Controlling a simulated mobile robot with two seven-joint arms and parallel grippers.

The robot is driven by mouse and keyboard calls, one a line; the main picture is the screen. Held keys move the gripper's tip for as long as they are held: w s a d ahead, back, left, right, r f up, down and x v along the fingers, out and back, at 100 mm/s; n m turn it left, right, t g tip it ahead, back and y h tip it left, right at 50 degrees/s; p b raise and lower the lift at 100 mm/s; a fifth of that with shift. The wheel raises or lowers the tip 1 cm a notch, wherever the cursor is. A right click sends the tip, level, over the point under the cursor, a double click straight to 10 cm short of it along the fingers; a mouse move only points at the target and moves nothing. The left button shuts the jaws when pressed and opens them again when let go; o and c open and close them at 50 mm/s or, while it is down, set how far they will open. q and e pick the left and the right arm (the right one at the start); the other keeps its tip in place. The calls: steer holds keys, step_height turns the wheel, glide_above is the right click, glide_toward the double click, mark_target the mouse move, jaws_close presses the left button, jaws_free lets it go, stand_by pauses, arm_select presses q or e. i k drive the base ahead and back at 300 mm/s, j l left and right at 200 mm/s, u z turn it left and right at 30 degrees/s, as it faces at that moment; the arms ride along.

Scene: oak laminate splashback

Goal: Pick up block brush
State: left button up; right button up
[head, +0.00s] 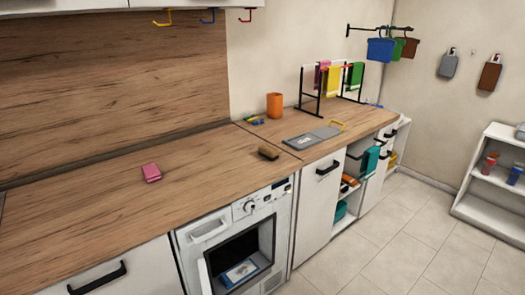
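A small brown block, which looks like the block brush (268,153), lies on the wooden countertop (90,210) near its front edge, above the right part of the washing machine. Its bristles cannot be made out. Neither of my grippers is in view.
A pink sponge-like block (151,172) lies to the left on the counter. A grey flat board (312,138), an orange cup (274,105) and a towel rack (335,82) stand further right. The washing machine (237,235) below has its door open.

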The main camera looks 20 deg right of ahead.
mark_target(265, 150)
steer(key=l+u, duration=0.2)
steer(key=l, duration=0.25)
steer(key=i+l+u, duration=0.2)
steer(key=l, duration=0.3)
steer(key=l+u, duration=0.4)
steer(key=l, duration=0.45)
steer(key=i+l+u, duration=0.15)
steer(key=l+u, duration=0.3)
steer(key=l, duration=0.5)
steer(key=l+u, duration=0.4)
steer(key=l, duration=0.5)
